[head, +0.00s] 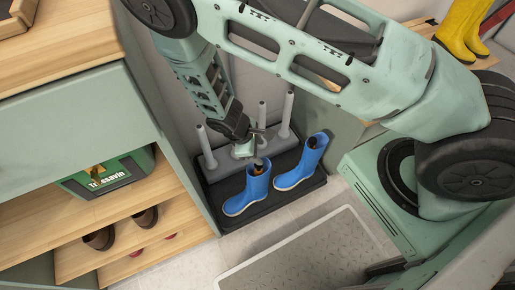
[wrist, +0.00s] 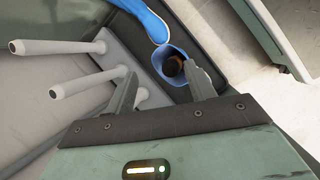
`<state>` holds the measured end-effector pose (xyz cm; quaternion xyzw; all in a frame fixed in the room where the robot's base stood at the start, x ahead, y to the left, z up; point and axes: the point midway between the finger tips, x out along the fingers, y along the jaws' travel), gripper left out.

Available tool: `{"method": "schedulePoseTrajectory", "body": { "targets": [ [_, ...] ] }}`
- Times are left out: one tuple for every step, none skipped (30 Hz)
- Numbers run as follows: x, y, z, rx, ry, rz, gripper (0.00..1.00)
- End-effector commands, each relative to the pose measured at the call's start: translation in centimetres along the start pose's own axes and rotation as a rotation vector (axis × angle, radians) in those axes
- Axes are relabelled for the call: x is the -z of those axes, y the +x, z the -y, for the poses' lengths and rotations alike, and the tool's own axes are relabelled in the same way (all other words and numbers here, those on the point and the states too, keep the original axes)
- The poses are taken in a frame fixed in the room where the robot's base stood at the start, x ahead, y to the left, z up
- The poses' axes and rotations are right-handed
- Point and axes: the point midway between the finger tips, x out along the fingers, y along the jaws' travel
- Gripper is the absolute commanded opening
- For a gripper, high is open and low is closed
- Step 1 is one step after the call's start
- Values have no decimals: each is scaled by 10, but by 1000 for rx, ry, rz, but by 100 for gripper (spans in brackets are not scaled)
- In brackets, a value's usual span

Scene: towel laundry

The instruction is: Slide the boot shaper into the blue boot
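Two blue boots stand on a dark tray (head: 232,228) in the head view. The left boot (head: 246,190) is upright below my gripper (head: 256,150). In its opening sits a dark piece with an orange-brown part, which looks like the boot shaper (head: 258,170). In the wrist view, the shaper (wrist: 173,66) shows inside the boot's round opening (wrist: 160,56). My gripper (wrist: 162,71) has its fingers spread on either side of the opening, with nothing seen clamped between them. How deep the shaper sits is hidden.
The other blue boot (head: 303,163) stands to the right on the tray. A grey rack with upright pegs (head: 286,115) is just behind; pegs (wrist: 90,82) lie close to my left finger. A wooden shelf unit (head: 150,190) with a green box (head: 112,175) stands left.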

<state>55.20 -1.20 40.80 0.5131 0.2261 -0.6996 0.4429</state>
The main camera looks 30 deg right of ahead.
Motion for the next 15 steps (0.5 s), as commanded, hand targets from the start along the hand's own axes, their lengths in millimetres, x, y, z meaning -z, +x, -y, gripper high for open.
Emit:
{"method": "schedulePoseTrajectory", "body": {
  "targets": [
    [0, 0, 0, 0, 0, 0, 54],
    [0, 0, 0, 0, 0, 0, 54],
    [0, 0, 0, 0, 0, 0, 54],
    [0, 0, 0, 0, 0, 0, 54],
    [0, 0, 0, 0, 0, 0, 54],
    [0, 0, 0, 0, 0, 0, 54],
    [0, -1, 0, 0, 0, 0, 54],
    [0, -2, 0, 0, 0, -1, 54],
    [0, -4, 0, 0, 0, -1, 54],
    [0, -7, 0, 0, 0, -2, 54],
    [0, -10, 0, -1, 0, -2, 54],
    [0, -16, 0, -1, 0, -2, 54],
    [0, -21, 0, -1, 0, -3, 54],
    [0, -27, -1, -1, 0, -3, 54],
    [0, -36, 0, -1, 0, -4, 54]
  ]
}}
